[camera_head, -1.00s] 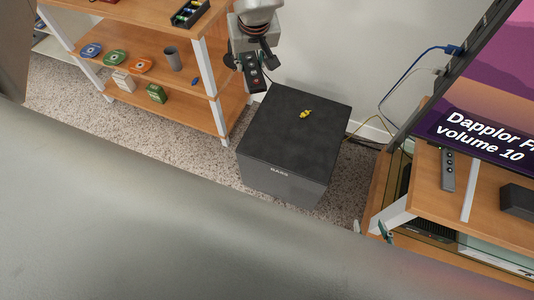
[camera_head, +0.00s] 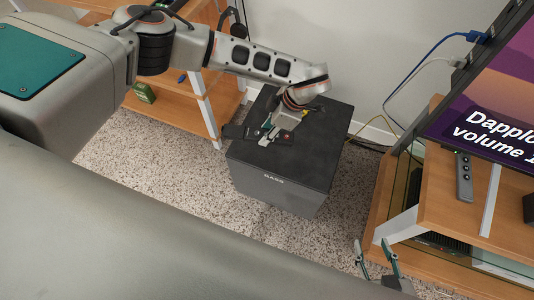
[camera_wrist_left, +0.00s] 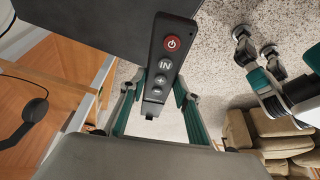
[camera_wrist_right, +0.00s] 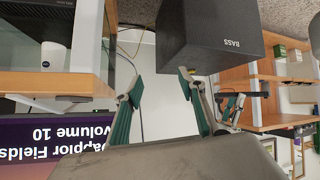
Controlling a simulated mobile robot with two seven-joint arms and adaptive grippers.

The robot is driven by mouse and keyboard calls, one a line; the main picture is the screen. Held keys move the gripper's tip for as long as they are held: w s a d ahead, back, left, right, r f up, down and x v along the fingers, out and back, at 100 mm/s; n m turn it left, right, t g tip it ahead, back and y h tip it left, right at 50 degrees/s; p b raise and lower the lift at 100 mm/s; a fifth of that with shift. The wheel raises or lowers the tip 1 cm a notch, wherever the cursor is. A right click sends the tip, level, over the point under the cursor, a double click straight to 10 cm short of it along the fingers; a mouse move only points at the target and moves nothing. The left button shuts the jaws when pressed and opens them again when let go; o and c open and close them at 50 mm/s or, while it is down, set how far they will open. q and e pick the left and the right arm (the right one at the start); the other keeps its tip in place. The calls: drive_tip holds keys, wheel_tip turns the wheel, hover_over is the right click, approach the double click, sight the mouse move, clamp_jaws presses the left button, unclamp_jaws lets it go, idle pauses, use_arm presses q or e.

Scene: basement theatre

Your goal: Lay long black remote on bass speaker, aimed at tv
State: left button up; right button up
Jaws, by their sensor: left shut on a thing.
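The black bass speaker (camera_head: 300,170) stands on the carpet; it also shows in the right wrist view (camera_wrist_right: 215,40). My left gripper (camera_head: 270,134) is shut on the long black remote (camera_head: 233,131), over the speaker's front left top edge. The remote lies roughly left-right, its left end past the edge. I cannot tell whether it touches the top. In the left wrist view the remote (camera_wrist_left: 165,65) shows its red power button and sits between the fingers. The TV (camera_head: 500,95) is at the right. My right gripper (camera_head: 377,258) is open and empty before the TV stand.
A small yellow object (camera_head: 305,112) is on the speaker top, partly hidden by my left gripper. A grey remote (camera_head: 464,178) lies on the wooden TV stand (camera_head: 440,210). Cables hang behind. A wooden shelf (camera_head: 185,120) stands left of the speaker, with carpet between.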

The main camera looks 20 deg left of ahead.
use_arm(q)
drive_tip(key=b, duration=0.2)
hover_over(263, 159)
drive_tip(key=d, duration=0.2)
drive_tip(key=f, duration=0.8)
drive_tip(key=shift+a+f, duration=0.2)
drive_tip(key=shift+f, duration=0.05)
drive_tip(key=shift+w+f, duration=0.1)
drive_tip(key=shift+f, duration=0.25)
drive_tip(key=f, duration=0.1)
drive_tip(key=f+b, duration=0.1)
drive_tip(key=f, duration=0.1)
drive_tip(key=f+b, duration=0.1)
drive_tip(key=shift+s+f, duration=0.25)
drive_tip(key=shift+f, duration=0.05)
drive_tip(key=shift+w+f, duration=0.2)
drive_tip(key=shift+f, duration=0.45)
drive_tip(key=shift+w+r, duration=0.1)
drive_tip(key=shift+r, duration=0.1)
drive_tip(key=shift+f, duration=0.15)
drive_tip(key=o, duration=1)
drive_tip(key=shift+o, duration=0.7)
use_arm(e)
drive_tip(key=a, duration=0.1)
drive_tip(key=w+a+r, duration=0.1)
drive_tip(key=w+a+y, duration=0.1)
drive_tip(key=shift+r+t, duration=0.25)
drive_tip(key=shift+t, duration=0.15)
drive_tip(key=shift+s+f, duration=0.1)
drive_tip(key=shift+s, duration=0.1)
